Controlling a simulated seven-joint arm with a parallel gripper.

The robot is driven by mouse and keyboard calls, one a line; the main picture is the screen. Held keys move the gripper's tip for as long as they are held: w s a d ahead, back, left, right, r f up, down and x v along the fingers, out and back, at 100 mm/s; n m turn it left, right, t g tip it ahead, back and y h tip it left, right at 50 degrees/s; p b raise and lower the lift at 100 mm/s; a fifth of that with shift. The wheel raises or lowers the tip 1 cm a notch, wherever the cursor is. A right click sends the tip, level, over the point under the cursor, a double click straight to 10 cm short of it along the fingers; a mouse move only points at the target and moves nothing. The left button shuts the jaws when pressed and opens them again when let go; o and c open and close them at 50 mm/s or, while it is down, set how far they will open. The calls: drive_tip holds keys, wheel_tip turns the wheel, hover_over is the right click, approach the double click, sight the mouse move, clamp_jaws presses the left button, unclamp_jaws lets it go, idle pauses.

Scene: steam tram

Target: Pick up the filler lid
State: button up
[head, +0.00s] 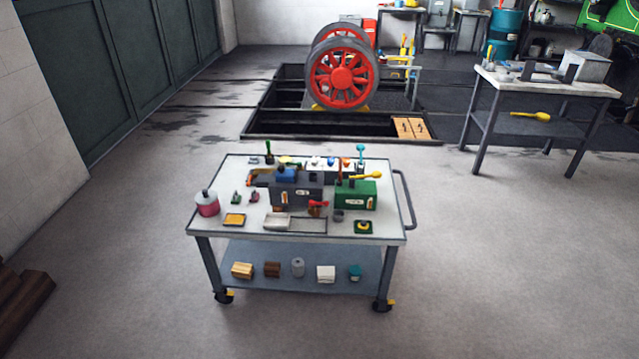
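A white-topped cart (395,237) stands in the middle of the head view. On it are a dark grey box (285,199) with a blue part (286,174) on top and a green box (357,200) with a yellow, long-handled piece (365,176) across its top. A pink pot with a pale lid (207,203) stands at the left edge. I cannot tell for sure which small piece is the filler lid. My gripper is not in view.
The cart's lower shelf (325,288) holds several small blocks. An open pit with red wheels (341,78) lies behind. A workbench (500,83) stands at the back right. Dark wooden steps (22,305) are at the lower left. The floor around the cart is clear.

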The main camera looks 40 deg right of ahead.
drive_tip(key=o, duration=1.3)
